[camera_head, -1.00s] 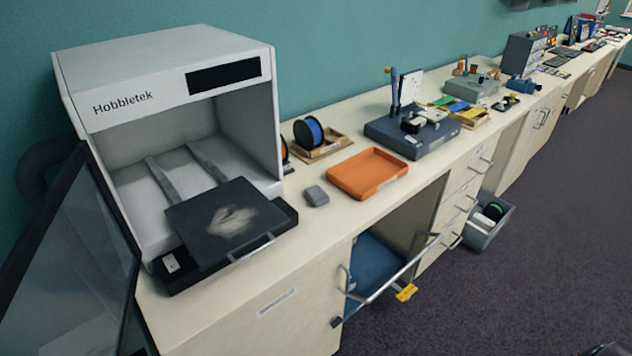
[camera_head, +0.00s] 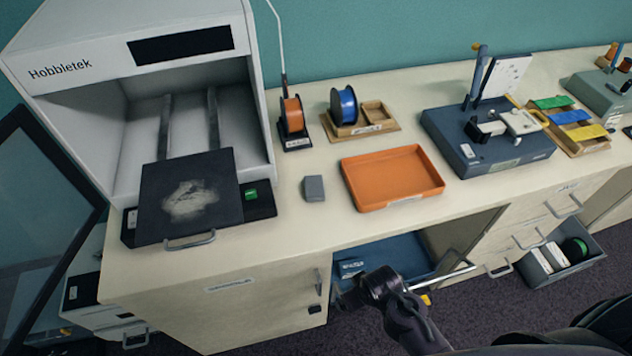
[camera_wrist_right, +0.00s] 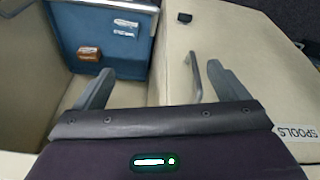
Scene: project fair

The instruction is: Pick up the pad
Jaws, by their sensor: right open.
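The pad looks to be the small grey block (camera_head: 314,188) lying on the bench, between the machine's tray and the orange tray (camera_head: 400,203). It is not seen in the right wrist view. My right gripper (camera_wrist_right: 160,90) is open, with nothing between its fingers, and faces the cabinet front. In the head view my right arm comes in from the bottom, and its dark wrist is below the bench edge, in front of the open cabinet and lower than the pad. My left gripper is not in view.
The Hobbletek machine (camera_head: 200,95) stands open at left, its dark plate (camera_head: 160,205) pulled forward. Spools (camera_head: 345,105) stand behind the pad. Clear bench surrounds the pad.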

